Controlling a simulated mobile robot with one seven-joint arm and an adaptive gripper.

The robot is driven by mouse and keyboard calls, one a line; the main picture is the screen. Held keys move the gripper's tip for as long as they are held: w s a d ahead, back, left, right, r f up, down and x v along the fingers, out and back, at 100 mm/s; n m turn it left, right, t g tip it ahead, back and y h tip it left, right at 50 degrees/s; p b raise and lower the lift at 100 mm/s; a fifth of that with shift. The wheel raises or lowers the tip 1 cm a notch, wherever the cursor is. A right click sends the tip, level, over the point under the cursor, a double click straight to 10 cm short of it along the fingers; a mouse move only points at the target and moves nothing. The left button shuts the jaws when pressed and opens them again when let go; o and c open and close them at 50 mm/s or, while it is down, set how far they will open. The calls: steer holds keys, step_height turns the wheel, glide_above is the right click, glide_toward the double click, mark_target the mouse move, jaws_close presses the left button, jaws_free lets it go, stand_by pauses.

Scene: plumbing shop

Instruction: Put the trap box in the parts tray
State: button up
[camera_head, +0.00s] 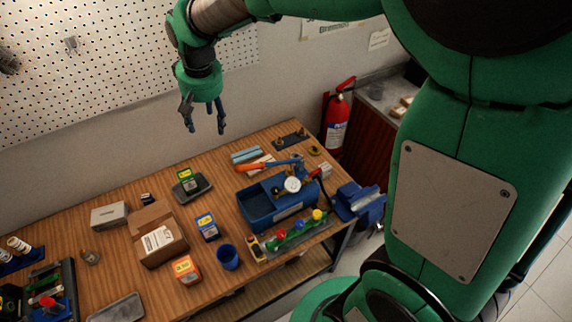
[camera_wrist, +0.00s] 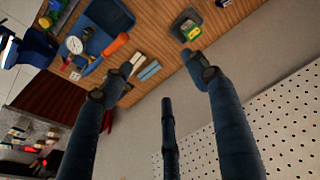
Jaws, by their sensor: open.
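My gripper (camera_head: 205,127) is open and empty, high above the back of the bench near the pegboard. Its spread fingers also show in the wrist view (camera_wrist: 160,68). Three small labelled boxes are on the bench: a green and yellow one (camera_head: 187,178), a blue one (camera_head: 207,226) and an orange one (camera_head: 186,269). I cannot read which is the trap box. The green box sits in a small dark tray (camera_head: 204,185), which also shows with the box (camera_wrist: 192,31) in the wrist view. Another shallow grey tray (camera_head: 120,309) lies at the front edge. Which is the parts tray is unclear.
A cardboard carton (camera_head: 158,240), a blue cup (camera_head: 228,257) and a grey box (camera_head: 109,215) stand around the small boxes. A blue test pump (camera_head: 270,206) with a gauge and an orange-handled lever stands to the right. A blue vise (camera_head: 359,202) is at the right edge.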

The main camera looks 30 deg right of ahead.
steer(key=s+d+r+t, duration=0.1)
steer(key=s+d+r, duration=0.1)
steer(key=s, duration=0.8)
steer(key=s+d+r+t, duration=0.1)
steer(key=s+d+r, duration=0.1)
steer(key=s, duration=0.8)
steer(key=s+d+r, duration=0.2)
steer(key=s+d, duration=0.1)
steer(key=s, duration=0.7)
steer(key=shift+d+r+t, duration=0.2)
steer(key=shift+r+t, duration=0.2)
steer(key=shift+f, duration=0.1)
step_height(320, 180, down, 12)
steer(key=b, duration=1.2)
steer(key=shift+f+b, duration=0.15)
steer(key=shift+b, duration=0.15)
